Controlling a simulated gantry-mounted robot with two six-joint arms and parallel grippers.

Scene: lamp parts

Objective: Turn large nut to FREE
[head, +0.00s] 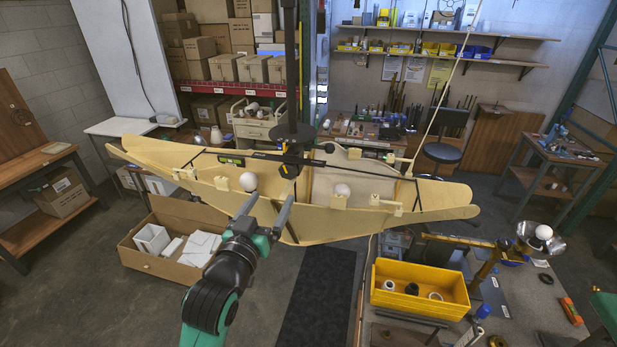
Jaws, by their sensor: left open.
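A boat-shaped lamp of pale wooden panels (400,192) hangs from a black vertical rod, with white round bulbs (248,182) (342,190) on its side. A dark hub (291,166) sits where the rod meets the lamp's black cross bars. The large nut cannot be told apart from this dark hub. My left gripper (272,200) is open, its two grey fingers pointing up at the lamp's near panel, below the hub. My right gripper does not show.
A yellow bin (420,311) with a few round parts stands on the workbench at lower right. A metal-shaded lamp (540,238) stands behind it. A cardboard box (152,262) with white boxes lies on the floor at left. A dark mat (318,290) covers open floor.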

